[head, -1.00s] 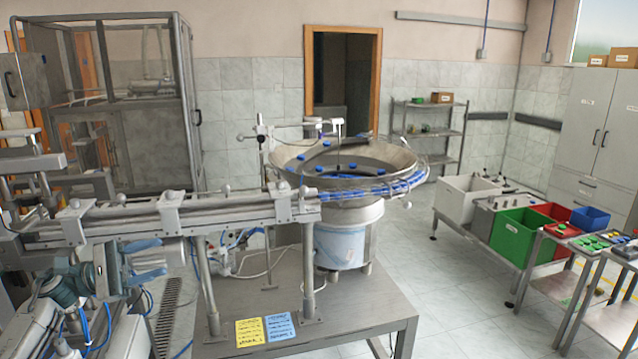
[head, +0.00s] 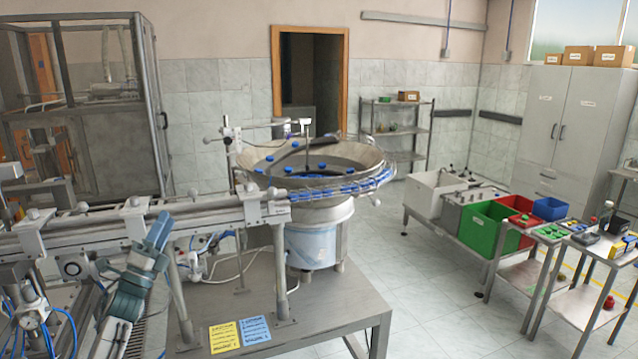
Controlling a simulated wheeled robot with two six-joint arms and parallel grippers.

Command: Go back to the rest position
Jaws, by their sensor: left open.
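My left gripper (head: 158,232) is in the lower left of the head view, pointing up in front of the feeder's rail. It is open, and I see nothing between its fingers. My left arm comes up to it from the bottom edge. The feeder bowl (head: 310,157) stands behind and to the right, with several blue caps (head: 320,168) in it. The conveyor rail (head: 185,212) runs left from the bowl. My right gripper is not in view.
The feeder table (head: 335,312) carries a yellow card (head: 224,337) and a blue card (head: 255,329). On the right are a green bin (head: 488,232), a red bin (head: 520,208) and a grey cabinet (head: 575,125). The tiled floor (head: 430,285) between is clear.

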